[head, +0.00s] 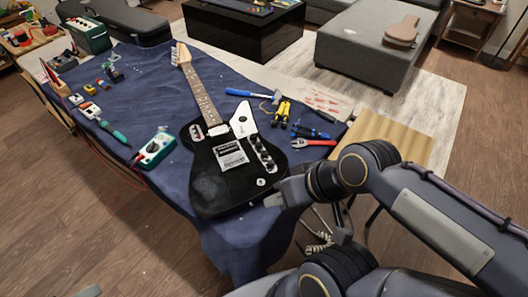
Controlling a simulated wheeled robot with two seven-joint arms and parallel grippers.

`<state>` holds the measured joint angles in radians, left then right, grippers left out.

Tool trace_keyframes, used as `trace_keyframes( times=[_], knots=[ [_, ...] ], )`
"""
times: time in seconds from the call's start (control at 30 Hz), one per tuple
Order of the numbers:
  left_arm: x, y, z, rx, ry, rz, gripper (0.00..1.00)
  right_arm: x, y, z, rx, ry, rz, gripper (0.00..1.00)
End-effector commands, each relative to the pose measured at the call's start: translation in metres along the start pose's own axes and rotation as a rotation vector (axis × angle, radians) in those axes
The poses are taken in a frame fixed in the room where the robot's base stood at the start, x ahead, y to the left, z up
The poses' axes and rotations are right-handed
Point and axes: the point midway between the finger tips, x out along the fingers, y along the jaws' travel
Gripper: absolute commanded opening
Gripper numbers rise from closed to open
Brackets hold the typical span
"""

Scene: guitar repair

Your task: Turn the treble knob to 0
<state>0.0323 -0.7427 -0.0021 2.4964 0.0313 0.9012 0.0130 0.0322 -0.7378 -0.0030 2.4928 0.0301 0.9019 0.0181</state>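A black electric guitar (208,188) lies face up on the blue cloth, its neck pointing away from me. Several small dark knobs (264,156) sit in a row on the right side of its body. A small green amplifier (92,38) stands at the far left end of the table. No labels are readable, so I cannot tell which knob is the treble knob or where any knob points. My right gripper (274,200) is by the guitar's lower right edge. Its fingers are too small and edge-on to show a gap.
The blue cloth (150,85) covers the table. A green-and-white meter (154,149) lies left of the guitar. A blue-handled hammer (250,93), yellow-handled pliers (282,112) and a red wrench (313,143) lie to its right. Cables hang below the table's right end.

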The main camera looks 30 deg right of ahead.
Motion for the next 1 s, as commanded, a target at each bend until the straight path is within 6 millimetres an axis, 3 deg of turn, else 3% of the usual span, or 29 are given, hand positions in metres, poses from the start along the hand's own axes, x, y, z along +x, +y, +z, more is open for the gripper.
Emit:
trace_keyframes(
  times=[0.13, 0.27, 0.47, 0.6, 0.8, 1.0],
  knots=[
    [0.000, 0.000, 0.000, 0.000, 0.000, 0.000, 0.74, 0.000, 0.005, -0.021, 0.087, -0.040, 0.015, 0.30],
    [0.001, 0.000, 0.000, 0.000, 0.000, 0.000, 0.74, 0.009, 0.020, -0.064, 0.265, -0.109, 0.067, 0.30],
    [0.002, -0.001, 0.001, 0.000, 0.000, 0.000, 0.74, 0.050, 0.056, -0.134, 0.581, -0.197, 0.226, 0.30],
    [0.002, -0.001, 0.001, 0.000, 0.000, 0.000, 0.74, 0.094, 0.084, -0.172, 0.774, -0.221, 0.372, 0.30],
    [0.003, -0.001, 0.001, 0.000, 0.000, 0.000, 0.74, 0.145, 0.114, -0.200, 0.946, -0.207, 0.538, 0.30],
    [0.003, -0.001, 0.001, 0.000, 0.000, 0.000, 0.74, 0.164, 0.124, -0.205, 0.999, -0.192, 0.594, 0.30]
  ],
)
